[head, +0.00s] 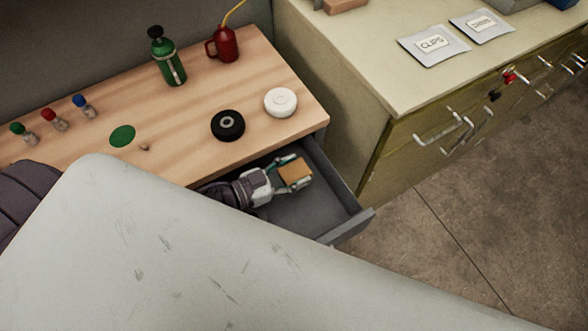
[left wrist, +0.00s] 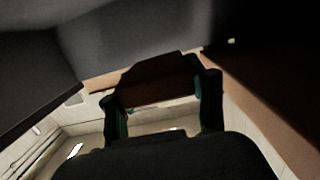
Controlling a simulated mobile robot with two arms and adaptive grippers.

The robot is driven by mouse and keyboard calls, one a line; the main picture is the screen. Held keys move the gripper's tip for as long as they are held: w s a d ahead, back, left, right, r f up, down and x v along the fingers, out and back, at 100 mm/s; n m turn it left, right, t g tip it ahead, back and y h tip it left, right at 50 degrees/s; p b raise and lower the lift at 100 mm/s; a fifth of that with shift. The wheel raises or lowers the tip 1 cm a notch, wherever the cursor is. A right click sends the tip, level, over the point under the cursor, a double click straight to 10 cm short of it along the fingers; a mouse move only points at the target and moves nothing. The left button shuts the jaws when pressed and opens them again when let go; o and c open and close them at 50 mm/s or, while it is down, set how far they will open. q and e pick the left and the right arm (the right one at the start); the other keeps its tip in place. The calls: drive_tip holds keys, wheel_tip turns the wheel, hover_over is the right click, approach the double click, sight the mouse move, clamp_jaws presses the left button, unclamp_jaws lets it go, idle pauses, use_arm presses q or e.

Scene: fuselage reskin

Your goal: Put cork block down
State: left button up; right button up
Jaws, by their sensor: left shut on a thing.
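The cork block (head: 296,170) is a small tan-brown block. My left gripper (head: 295,174) is shut on it, inside or just over the open grey drawer (head: 300,211) under the wooden bench. In the left wrist view the block (left wrist: 158,82) looks dark brown between the two fingers of my left gripper (left wrist: 163,100). Whether the block touches the drawer floor cannot be told. My right gripper is not in view.
The wooden bench top (head: 190,126) holds a black tape roll (head: 228,125), a white roll (head: 280,102), a green bottle (head: 168,60), a red oil can (head: 223,45) and small capped bottles. A pale cabinet (head: 380,75) stands close on the right. A large pale curved panel (head: 170,260) covers the foreground.

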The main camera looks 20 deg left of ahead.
sight(283, 177)
use_arm(q)
drive_tip(key=shift+d+f, duration=0.1)
drive_tip(key=shift+f, duration=0.5)
drive_tip(key=o, duration=0.9)
drive_tip(key=shift+s+f+b, duration=0.2)
drive_tip(key=shift+b, duration=0.1)
drive_tip(key=shift+r, duration=0.25)
drive_tip(key=v, duration=0.4)
drive_tip(key=r+v, duration=0.1)
drive_tip(key=v, duration=0.2)
drive_tip(key=shift+w, duration=0.2)
drive_tip(key=shift+s+a, duration=0.2)
drive_tip(key=shift+a, duration=0.1)
drive_tip(key=shift+r, duration=0.1)
drive_tip(key=shift+r, duration=0.1)
